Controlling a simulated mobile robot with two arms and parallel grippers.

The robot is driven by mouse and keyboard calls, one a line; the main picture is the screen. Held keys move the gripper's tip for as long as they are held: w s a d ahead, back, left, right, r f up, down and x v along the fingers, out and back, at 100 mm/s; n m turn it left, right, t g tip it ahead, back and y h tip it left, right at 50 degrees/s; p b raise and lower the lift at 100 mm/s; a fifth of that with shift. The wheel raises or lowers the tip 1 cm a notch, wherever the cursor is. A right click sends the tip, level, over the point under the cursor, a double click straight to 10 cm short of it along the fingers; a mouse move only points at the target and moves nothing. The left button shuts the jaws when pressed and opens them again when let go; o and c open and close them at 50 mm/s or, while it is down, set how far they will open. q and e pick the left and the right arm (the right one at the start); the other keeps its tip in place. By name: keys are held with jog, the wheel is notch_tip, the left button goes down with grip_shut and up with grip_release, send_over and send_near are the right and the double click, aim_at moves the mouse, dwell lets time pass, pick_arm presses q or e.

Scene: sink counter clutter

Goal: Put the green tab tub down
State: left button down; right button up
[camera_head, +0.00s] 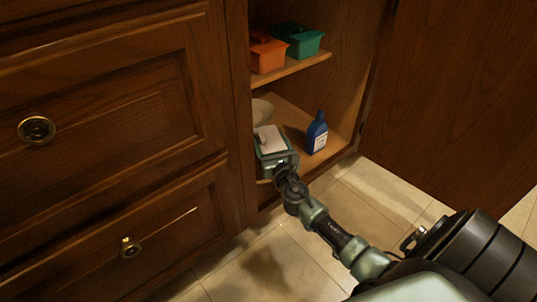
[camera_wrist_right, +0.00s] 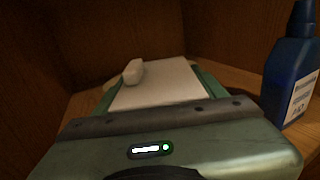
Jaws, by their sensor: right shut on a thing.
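In the right wrist view the tub (camera_wrist_right: 160,85) lies straight ahead, beyond the gripper body. The gripper hides its near side and underside, so I cannot tell whether it touches the cabinet floor (camera_head: 325,150). My left gripper is not in view.
A blue bottle with a white label (camera_head: 317,133) stands just right of the tub, also in the wrist view (camera_wrist_right: 291,75). A pale rounded thing (camera_head: 261,110) is behind. The upper shelf (camera_head: 292,68) holds an orange tub (camera_head: 268,57) and a teal-green tub (camera_head: 304,43). The open door (camera_head: 455,90) is at right.

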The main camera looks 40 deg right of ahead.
jog(key=shift+f+b, duration=1.3)
jog(key=shift+f, duration=0.35)
jog(key=shift+f+b, duration=0.6)
jog(key=shift+f, duration=0.05)
jog(key=o, duration=1.5)
